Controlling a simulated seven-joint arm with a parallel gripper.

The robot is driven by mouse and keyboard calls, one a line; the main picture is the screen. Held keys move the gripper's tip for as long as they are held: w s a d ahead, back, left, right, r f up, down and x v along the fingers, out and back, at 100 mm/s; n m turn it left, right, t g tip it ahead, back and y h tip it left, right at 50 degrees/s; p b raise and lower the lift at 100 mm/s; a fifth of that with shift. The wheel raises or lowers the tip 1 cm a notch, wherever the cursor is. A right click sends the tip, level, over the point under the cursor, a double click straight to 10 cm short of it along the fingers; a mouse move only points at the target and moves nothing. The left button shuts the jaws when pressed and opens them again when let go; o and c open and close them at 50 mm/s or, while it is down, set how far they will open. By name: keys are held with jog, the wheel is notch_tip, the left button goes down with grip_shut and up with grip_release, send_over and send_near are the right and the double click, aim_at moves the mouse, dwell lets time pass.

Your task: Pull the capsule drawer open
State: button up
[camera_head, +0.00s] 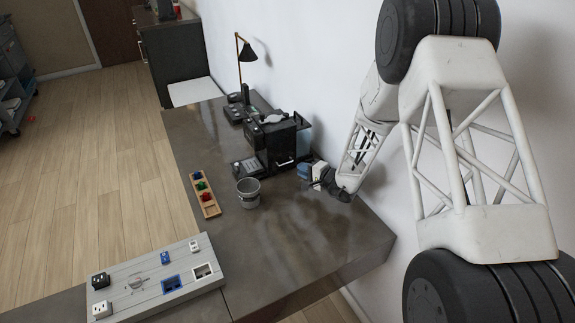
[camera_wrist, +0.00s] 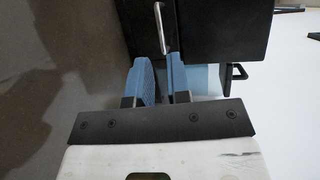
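The black box-shaped machine (camera_head: 286,140) stands on the grey counter against the wall. A silver bar handle (camera_head: 285,162) is low on its near face, and it also shows in the wrist view (camera_wrist: 163,28). I take this to be the capsule drawer's handle; the drawer's outline is too dark to make out, and I see no gap around it. My gripper (camera_head: 310,171) is just right of the machine, close to the counter. In the wrist view its blue fingers (camera_wrist: 159,68) are apart with nothing between them. The handle is just ahead of the fingertips, apparently not gripped.
A second, black handle (camera_wrist: 239,72) sticks out at the machine's right. A grey bucket (camera_head: 248,193), a wooden tray (camera_head: 205,210) with coloured pieces and a black lamp (camera_head: 246,55) stand around the machine. A grey board (camera_head: 135,294) lies at front left. The counter's right part is clear.

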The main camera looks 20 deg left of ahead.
jog(key=shift+a, duration=0.1)
jog(key=shift+x, duration=3.8)
jog(key=shift+c, duration=0.4)
grip_shut()
